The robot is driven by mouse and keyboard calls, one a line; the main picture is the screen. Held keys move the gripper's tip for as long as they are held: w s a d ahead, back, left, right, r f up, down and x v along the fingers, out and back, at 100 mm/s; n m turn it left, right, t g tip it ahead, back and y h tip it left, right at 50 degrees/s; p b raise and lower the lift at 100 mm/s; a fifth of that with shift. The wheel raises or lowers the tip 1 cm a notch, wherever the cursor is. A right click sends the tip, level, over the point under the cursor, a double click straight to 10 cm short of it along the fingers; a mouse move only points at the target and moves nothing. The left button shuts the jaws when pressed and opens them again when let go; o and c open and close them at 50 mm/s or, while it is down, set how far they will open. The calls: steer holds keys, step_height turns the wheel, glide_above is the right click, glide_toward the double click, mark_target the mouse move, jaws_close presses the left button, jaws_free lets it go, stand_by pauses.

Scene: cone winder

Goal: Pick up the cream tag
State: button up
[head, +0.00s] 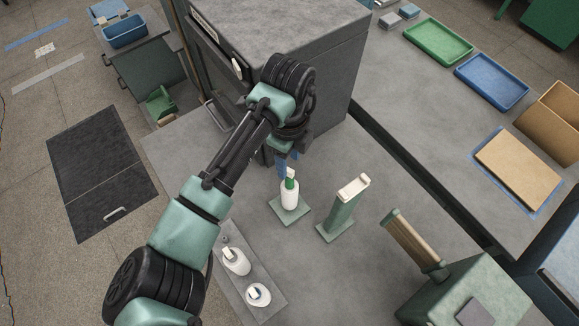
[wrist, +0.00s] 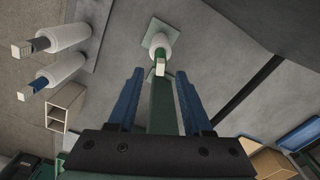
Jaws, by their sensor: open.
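The cream tag (head: 290,173) is a small pale block at the top of the green stem (head: 290,184) of a white bottle-like cone (head: 290,198). The cone stands on a green square pad (head: 277,206). In the wrist view the tag (wrist: 160,68) shows just beyond my fingertips, roughly centred between them. My gripper (head: 287,160) has blue fingers and is open and empty. In the head view it is right above the tag and partly behind it. In the wrist view my gripper (wrist: 161,72) spans either side of the tag's line.
A green stand (head: 340,213) with a cream top bar is right of the cone. Two more white cones (head: 237,263) (head: 258,296) with tags sit on a grey strip at lower left. A large grey machine (head: 300,40) rises behind my gripper. A wooden-handled green block (head: 465,290) is lower right.

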mark_target(289, 170)
steer(key=shift+d+f, duration=0.1)
steer(key=shift+f, duration=1.45)
steer(key=shift+c, duration=0.3)
jaws_close()
